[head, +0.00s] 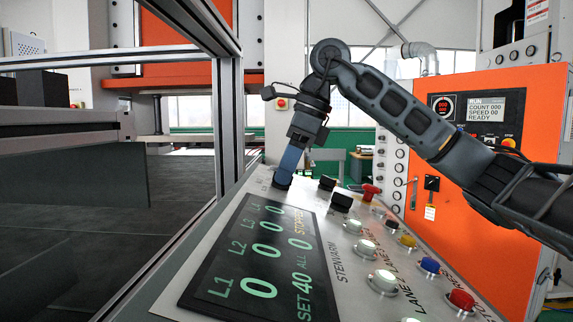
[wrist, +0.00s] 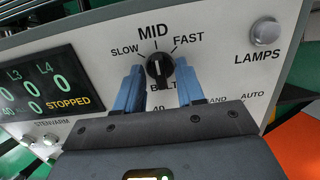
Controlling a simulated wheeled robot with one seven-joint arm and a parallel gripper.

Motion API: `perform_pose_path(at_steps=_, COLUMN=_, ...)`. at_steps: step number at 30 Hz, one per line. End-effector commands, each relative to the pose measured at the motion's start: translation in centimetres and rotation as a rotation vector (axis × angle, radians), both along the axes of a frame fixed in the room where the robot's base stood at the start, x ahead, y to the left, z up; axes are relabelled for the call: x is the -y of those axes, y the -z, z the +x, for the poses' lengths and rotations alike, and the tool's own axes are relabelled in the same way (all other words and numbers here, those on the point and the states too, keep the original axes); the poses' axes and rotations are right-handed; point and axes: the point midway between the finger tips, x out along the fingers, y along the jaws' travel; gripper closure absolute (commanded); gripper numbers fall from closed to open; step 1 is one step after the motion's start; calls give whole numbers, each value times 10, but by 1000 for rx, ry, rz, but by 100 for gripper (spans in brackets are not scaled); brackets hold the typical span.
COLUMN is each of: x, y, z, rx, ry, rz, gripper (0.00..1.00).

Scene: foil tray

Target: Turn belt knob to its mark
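The belt knob (wrist: 160,70) is a black round knob with a white pointer line, above the partly covered word BELT. SLOW, MID and FAST are printed in an arc around it, and its line points up, roughly at MID. My gripper (wrist: 160,75) has its two blue fingers on either side of the knob, seemingly with narrow gaps; contact is hard to tell. In the head view my gripper (head: 284,180) points down at the far end of the sloped panel, and its fingers mostly hide the knob there.
The panel's dark display (head: 262,262) reads STOPPED. Black switches (head: 341,202), a red knob (head: 369,191) and several coloured buttons (head: 429,265) stand to the right. A metal frame post (head: 229,130) rises on the left. An orange cabinet (head: 500,200) is behind my arm.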

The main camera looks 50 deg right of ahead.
Motion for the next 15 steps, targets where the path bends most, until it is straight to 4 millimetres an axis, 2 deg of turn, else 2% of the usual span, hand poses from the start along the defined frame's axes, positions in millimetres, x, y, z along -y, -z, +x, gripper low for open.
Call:
perform_pose_path(at_steps=7, x=0, y=1, z=0, rx=0, ry=0, rz=0, gripper=62)
perform_pose_path(at_steps=15, x=0, y=1, z=0, rx=0, ry=0, rz=0, gripper=88)
